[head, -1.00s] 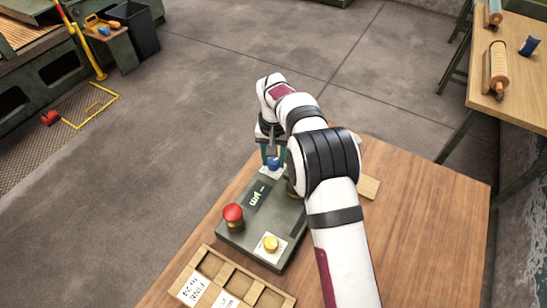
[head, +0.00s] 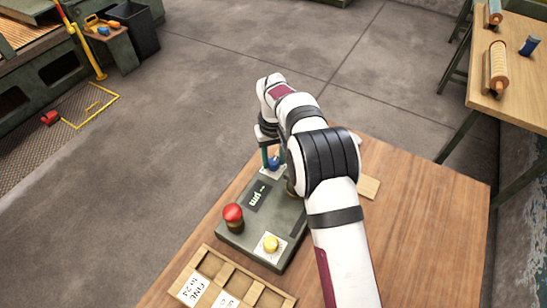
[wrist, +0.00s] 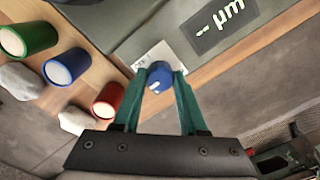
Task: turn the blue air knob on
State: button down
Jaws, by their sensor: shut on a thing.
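The blue air knob (head: 275,163) stands on a white plate at the far end of the dark green control box (head: 289,221). In the wrist view the blue knob (wrist: 159,73) sits between the two green fingers, with a small white mark on its near side. My gripper (wrist: 163,79) is shut on the knob. In the head view my gripper (head: 272,165) reaches down over the far end of the box, and the fingers partly hide the knob. The box's dark display (head: 256,197) reads "µm" with dashes before it.
A red mushroom button (head: 233,213) and a yellow knob (head: 270,244) are on the same box. A wooden tray (head: 214,270) with labels lies in front. Green (wrist: 28,38), blue (wrist: 66,66) and red (wrist: 109,98) cylinders stand beside the box. Bare tabletop lies at right.

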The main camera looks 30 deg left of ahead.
aim_at(273, 161)
jog(key=shift+c, duration=2.2)
grip_release()
notch_tip(273, 161, up, 16)
jog(key=shift+f, duration=0.1)
